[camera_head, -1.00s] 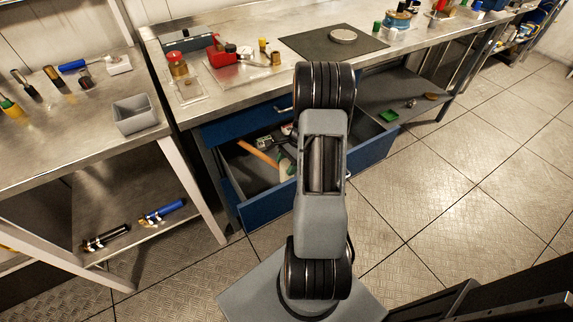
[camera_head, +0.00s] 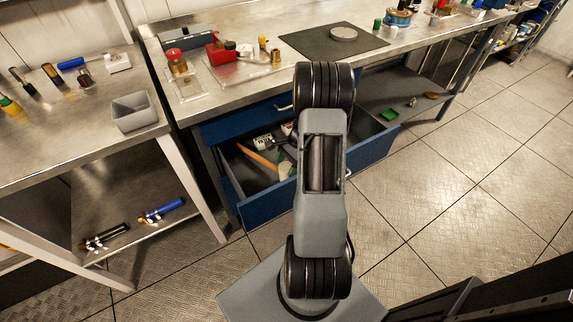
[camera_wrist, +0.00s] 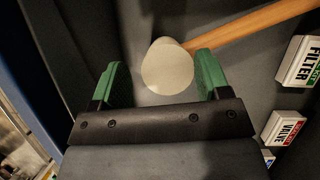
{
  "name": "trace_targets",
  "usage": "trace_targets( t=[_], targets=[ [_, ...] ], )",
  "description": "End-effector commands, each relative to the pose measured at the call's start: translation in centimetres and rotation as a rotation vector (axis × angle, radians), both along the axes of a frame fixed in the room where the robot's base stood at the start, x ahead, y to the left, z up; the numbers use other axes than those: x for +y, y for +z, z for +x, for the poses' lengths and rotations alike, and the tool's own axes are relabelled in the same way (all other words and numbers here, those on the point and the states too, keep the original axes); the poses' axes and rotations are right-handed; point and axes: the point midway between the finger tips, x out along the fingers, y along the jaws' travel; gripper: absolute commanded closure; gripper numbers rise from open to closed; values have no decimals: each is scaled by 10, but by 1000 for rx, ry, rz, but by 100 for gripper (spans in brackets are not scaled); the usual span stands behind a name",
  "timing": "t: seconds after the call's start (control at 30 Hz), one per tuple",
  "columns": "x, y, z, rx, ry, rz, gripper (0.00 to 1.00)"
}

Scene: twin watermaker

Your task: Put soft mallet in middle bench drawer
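The soft mallet, with a pale round head (camera_wrist: 168,66) and a wooden handle (camera_wrist: 250,28), lies on the floor of the open blue drawer (camera_head: 268,205). Its handle (camera_head: 258,156) also shows in the head view, running toward the drawer's left side. My gripper (camera_wrist: 163,72) is open, its green fingers on either side of the mallet head. A gap shows at the left finger; the right finger is close to the head, and I cannot tell whether it touches. In the head view my arm hides most of the gripper.
White boxes labelled FILTER (camera_wrist: 300,62) and VALVE (camera_wrist: 283,128) lie in the same drawer, right of the mallet in the wrist view. A shut blue drawer (camera_head: 242,122) is above it. A side bench with a grey bin (camera_head: 134,112) stands at left. Floor at right is clear.

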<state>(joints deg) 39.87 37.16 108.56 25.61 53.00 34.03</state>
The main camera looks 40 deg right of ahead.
Motion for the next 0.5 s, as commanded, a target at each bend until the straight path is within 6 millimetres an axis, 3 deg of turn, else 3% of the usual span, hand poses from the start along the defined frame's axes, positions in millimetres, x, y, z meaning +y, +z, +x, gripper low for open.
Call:
trace_targets(
  t=[0.13,0.5],
  targets=[
    [0,0,0,0,0,0,19],
    [0,9,0,-1,0,-1,19]
  ],
)
